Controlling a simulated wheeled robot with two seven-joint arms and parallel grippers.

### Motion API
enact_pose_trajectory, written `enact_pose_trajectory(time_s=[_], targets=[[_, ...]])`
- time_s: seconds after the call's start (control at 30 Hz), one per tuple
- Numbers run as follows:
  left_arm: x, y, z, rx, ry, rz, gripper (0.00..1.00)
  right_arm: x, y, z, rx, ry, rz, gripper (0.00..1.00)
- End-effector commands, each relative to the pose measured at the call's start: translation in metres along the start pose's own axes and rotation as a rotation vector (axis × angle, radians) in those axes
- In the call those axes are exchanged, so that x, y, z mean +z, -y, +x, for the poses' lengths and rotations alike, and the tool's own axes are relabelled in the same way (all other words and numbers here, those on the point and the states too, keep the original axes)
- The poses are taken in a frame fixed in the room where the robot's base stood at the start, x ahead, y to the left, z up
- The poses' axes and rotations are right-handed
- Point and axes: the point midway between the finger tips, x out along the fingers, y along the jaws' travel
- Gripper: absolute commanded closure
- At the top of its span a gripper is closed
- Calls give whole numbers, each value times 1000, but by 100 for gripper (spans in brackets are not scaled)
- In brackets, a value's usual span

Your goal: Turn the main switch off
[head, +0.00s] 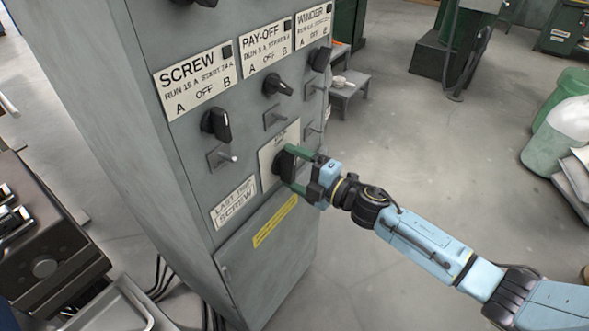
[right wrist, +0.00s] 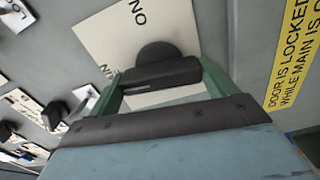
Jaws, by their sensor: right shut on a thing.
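The main switch (head: 285,163) is a black rotary knob on a cream plate (head: 266,166), low on the grey cabinet's front. In the right wrist view the knob (right wrist: 155,72) lies crosswise between the green fingers, and the plate (right wrist: 125,30) shows the letters "ON". My right gripper (head: 294,170) reaches it from the right and is shut on the knob. The right gripper (right wrist: 160,85) also fills the lower part of the wrist view. The plate's other markings are partly hidden by the gripper. My left gripper is not in view.
The cabinet (head: 100,110) carries smaller knobs labelled SCREW (head: 216,124), PAY-OFF (head: 278,86) and WINDER (head: 320,59). A yellow label (head: 275,222) sits below the main switch. Machinery (head: 45,265) stands at the left. Grey floor (head: 430,150) is open to the right.

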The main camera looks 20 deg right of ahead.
Motion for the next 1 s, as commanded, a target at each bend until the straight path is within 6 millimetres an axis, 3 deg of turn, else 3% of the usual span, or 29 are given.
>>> enact_pose_trajectory(time_s=[0.3, 0.83, 0.87, 1.0], targets=[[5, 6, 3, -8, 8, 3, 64, 0, 1, 0, -1, 0, -118, 39], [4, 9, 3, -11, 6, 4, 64, 0, 1, 0, -2, 0, -145, 39], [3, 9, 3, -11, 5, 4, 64, 0, 1, 0, -2, 0, -145, 15], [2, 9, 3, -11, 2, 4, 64, 0, 1, 0, -2, 0, -144, 0]])
